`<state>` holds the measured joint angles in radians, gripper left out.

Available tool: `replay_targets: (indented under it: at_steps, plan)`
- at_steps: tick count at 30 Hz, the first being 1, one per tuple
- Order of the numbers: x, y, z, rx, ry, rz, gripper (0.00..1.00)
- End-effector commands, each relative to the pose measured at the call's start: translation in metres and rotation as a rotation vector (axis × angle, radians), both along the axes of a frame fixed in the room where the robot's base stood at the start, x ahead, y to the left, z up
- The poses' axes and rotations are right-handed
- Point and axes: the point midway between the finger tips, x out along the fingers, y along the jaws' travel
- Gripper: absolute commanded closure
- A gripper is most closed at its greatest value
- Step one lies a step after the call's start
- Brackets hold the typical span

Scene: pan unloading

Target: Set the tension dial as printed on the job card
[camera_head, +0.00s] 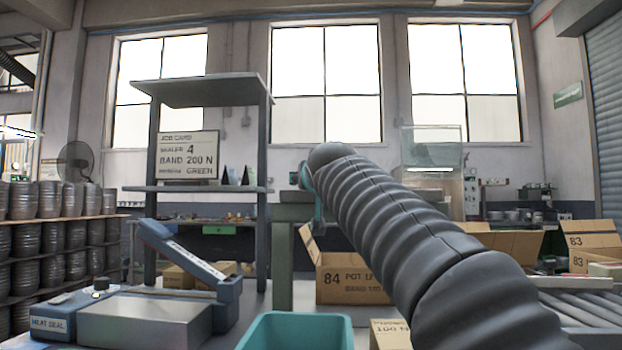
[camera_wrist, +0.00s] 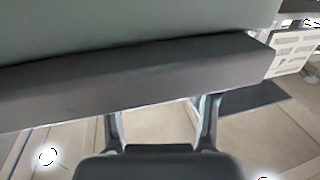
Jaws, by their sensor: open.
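The job card (camera_head: 187,158) stands on a grey shelf rack in the head view. It reads "SEALER 4", "BAND 200 N" and a blurred last line ending in "GREEN". I cannot make out a dial marked as tension in either view. A small dark knob (camera_head: 101,284) sits on the box labelled "HEAT SEAL" (camera_head: 50,322) at lower left; its setting is too small to read. My gripper (camera_wrist: 160,108) is open, with nothing between its fingers in the wrist view. A broad grey-green surface with a dark edge (camera_wrist: 130,75) fills the view beyond the fingers. In the head view my arm mostly hides the gripper.
A teal bin (camera_head: 297,333) stands at bottom centre, beside the sealer with its raised blue arm (camera_head: 180,250). An open carton marked "84" (camera_head: 350,277) is behind my arm. More cartons (camera_head: 590,240) and a roller conveyor (camera_head: 580,305) are at right.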

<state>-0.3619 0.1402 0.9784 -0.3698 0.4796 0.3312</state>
Motion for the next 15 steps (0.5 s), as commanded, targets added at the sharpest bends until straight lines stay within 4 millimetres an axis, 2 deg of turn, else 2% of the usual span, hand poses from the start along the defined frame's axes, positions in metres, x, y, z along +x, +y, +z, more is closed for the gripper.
replay_targets:
  at_steps: [4,5,11,12,15]
  plan:
    - [0.0,-0.0001,-0.0003,0.0,0.0,0.0,0.42]
    - [0.0,-0.0001,-0.0004,0.0,0.0,0.0,0.47]
    - [0.0,0.0,-0.0004,0.0,0.0,0.0,0.97]
    - [-0.0001,0.0,-0.0004,0.0,0.0,0.0,1.0]
    - [-0.0001,0.0,-0.0005,0.0,0.001,0.0,1.0]
